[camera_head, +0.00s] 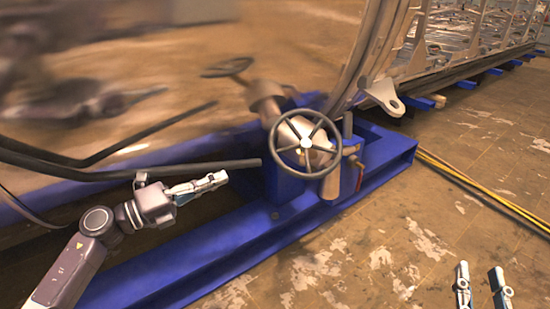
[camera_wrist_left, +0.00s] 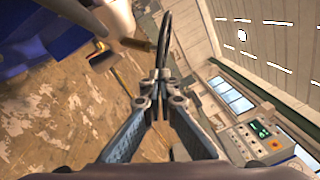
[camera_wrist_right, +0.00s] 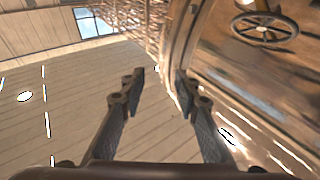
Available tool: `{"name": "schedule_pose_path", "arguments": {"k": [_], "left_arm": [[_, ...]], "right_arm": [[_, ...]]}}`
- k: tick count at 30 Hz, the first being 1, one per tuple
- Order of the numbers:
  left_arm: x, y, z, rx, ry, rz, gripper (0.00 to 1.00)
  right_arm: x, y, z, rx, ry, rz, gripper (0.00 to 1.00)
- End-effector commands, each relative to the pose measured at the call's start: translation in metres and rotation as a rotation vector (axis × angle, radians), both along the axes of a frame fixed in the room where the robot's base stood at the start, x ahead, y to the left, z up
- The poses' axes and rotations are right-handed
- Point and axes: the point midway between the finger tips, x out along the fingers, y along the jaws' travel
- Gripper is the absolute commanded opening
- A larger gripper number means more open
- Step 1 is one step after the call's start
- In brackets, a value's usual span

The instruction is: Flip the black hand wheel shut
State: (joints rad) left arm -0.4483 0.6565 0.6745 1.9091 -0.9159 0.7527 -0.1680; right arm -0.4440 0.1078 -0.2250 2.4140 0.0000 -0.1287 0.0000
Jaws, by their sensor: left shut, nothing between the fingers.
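The black hand wheel (camera_head: 306,144) has a spoked rim and pale hub, and sits on a metal valve body at the blue frame. My left gripper (camera_head: 226,177) is shut and empty, left of the wheel and apart from it in the head view. In the left wrist view its closed fingertips (camera_wrist_left: 161,73) overlap a dark curved rim (camera_wrist_left: 163,38) seen nearly edge-on; I cannot tell whether they touch. My right gripper (camera_head: 480,270) is open and empty at the lower right. Its fingers (camera_wrist_right: 160,75) also show apart in the right wrist view.
The blue frame (camera_head: 200,262) runs below the wheel. Dark bars (camera_head: 130,172) reach in from the left above my left arm. A shiny chamber wall (camera_head: 200,60) stands behind. Yellow cables (camera_head: 480,190) lie on the floor at right. A control panel (camera_wrist_left: 258,140) shows in the left wrist view.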

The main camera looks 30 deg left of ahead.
Motion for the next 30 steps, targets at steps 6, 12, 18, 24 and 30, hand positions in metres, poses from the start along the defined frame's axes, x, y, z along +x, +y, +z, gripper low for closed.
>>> {"name": "schedule_pose_path", "arguments": {"k": [6, 12, 18, 24, 30], "left_arm": [[-0.002, -0.005, 0.003, 0.03, -0.01, -0.015, 0.0], [-0.002, -0.005, 0.003, 0.027, -0.009, -0.014, 0.0], [0.012, -0.012, 0.004, 0.027, -0.011, -0.015, 0.0], [0.048, -0.031, 0.007, 0.029, -0.014, -0.016, 0.0], [0.084, -0.049, 0.01, 0.027, -0.013, -0.014, 0.0]], "right_arm": [[-0.004, -0.001, 0.009, 0.005, -0.02, 0.001, 0.3], [-0.004, -0.001, 0.008, 0.005, -0.02, 0.001, 0.3], [-0.007, 0.0, 0.02, 0.022, -0.081, 0.004, 0.3], [-0.022, 0.001, 0.052, 0.067, -0.241, 0.015, 0.3], [-0.041, -0.001, 0.08, 0.109, -0.388, 0.022, 0.3]]}}
